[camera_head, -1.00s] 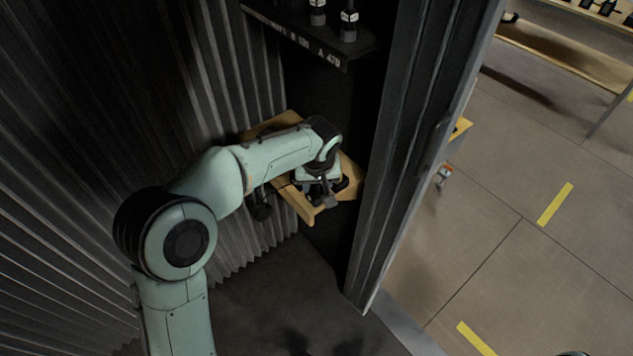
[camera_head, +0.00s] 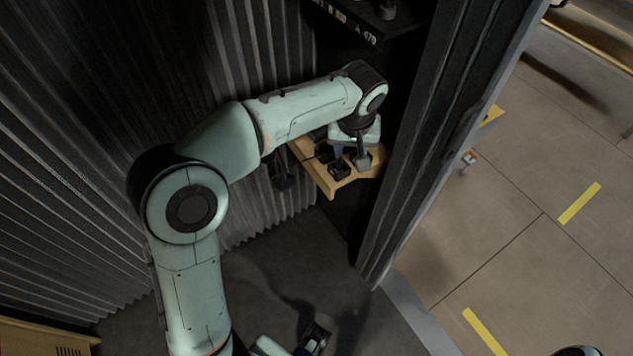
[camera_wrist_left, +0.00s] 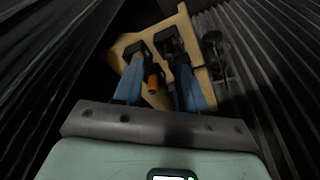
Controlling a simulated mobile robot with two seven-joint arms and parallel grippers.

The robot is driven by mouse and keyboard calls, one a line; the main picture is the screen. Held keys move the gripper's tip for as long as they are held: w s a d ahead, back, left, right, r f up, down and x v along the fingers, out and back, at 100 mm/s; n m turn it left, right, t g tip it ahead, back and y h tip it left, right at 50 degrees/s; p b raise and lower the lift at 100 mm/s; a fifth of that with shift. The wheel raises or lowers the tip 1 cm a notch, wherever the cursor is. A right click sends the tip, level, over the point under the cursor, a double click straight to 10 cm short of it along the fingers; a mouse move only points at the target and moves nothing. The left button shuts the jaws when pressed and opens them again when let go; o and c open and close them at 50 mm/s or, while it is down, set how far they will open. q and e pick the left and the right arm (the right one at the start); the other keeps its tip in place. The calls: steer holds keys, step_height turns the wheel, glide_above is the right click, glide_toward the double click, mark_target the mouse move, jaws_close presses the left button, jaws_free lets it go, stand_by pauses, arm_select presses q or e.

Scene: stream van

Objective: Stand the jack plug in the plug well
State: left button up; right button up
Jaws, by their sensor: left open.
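My left gripper (camera_head: 350,160) is above the tan wooden holder (camera_head: 345,187) in the van's corner, with its fingers pointing down. In the left wrist view the gripper (camera_wrist_left: 156,58) has its two blue fingers apart. A small orange-brown cylinder (camera_wrist_left: 153,82) shows between the fingers, apparently free; it may be the jack plug, but I cannot tell for sure. The holder (camera_wrist_left: 207,77) has dark openings or black parts beyond the fingertips. I cannot tell which of these is the plug well. A dark and green part of my body at the bottom of the head view may be my right gripper.
A ribbed dark wall (camera_head: 70,130) stands close on the left and behind the arm. A dark labelled shelf (camera_head: 370,36) hangs above the holder. The door post (camera_head: 415,150) is close on the right. The grey van floor (camera_head: 330,250) below is mostly clear.

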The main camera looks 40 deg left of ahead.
arm_select(q)
steer(key=s+d+f+m+g+h, duration=0.1)
steer(key=s+d+f, duration=0.15)
steer(key=f, duration=0.85)
steer(key=s+d+f+m+g+h, duration=0.15)
steer(key=s+f, duration=0.25)
steer(key=f, duration=0.6)
steer(key=s+d+f+m+h, duration=0.1)
steer(key=s+d+f, duration=0.2)
steer(key=f, duration=0.8)
steer(key=s+d+f, duration=0.1)
steer(key=s+f, duration=0.3)
steer(key=s, duration=0.3)
steer(key=s+d+f+n+h, duration=0.1)
steer(key=s+f, duration=0.3)
steer(key=s, duration=0.3)
steer(key=s+f+g, duration=0.1)
steer(key=s+f, duration=0.3)
steer(key=s, duration=0.3)
steer(key=shift+s+d+f, duration=0.25)
steer(key=shift+d, duration=0.15)
steer(key=shift+n+h, duration=0.25)
